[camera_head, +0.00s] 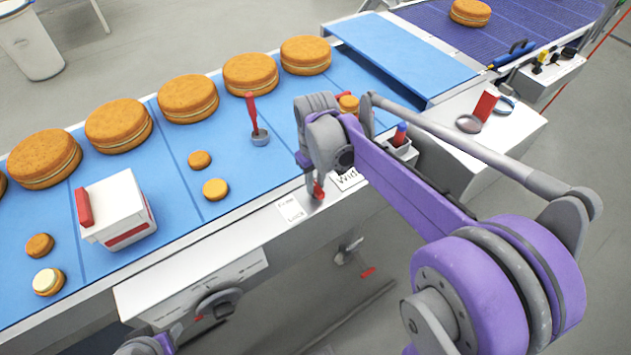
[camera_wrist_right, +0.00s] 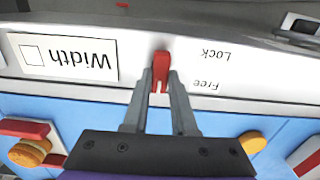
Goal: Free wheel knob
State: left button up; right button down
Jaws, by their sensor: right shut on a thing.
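A small red lever (camera_wrist_right: 161,66) sits on the conveyor's pale side rail, beside a label reading Lock and Free (camera_wrist_right: 213,70). In the wrist view it stands between the label's Lock/Free side and a Width plate (camera_wrist_right: 65,57). My right gripper (camera_wrist_right: 161,82) is shut on the lever, a finger on each side. In the head view the red lever (camera_head: 318,190) shows under my right gripper (camera_head: 317,186), right of the label (camera_head: 291,211).
Large orange rounds (camera_head: 188,98) line the blue belt's far side, with small rounds (camera_head: 215,189) nearer. A white box (camera_head: 117,209) with a red handle and a red-handled tool (camera_head: 254,120) stand on the belt. A side table (camera_head: 520,131) is at right.

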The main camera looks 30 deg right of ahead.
aim_at(316, 186)
jog(key=c, duration=0.7)
grip_release()
jog(key=shift+r, duration=0.15)
notch_tip(316, 186, up, 11)
jog(key=shift+f+p, duration=0.2)
jog(key=shift+p, duration=0.15)
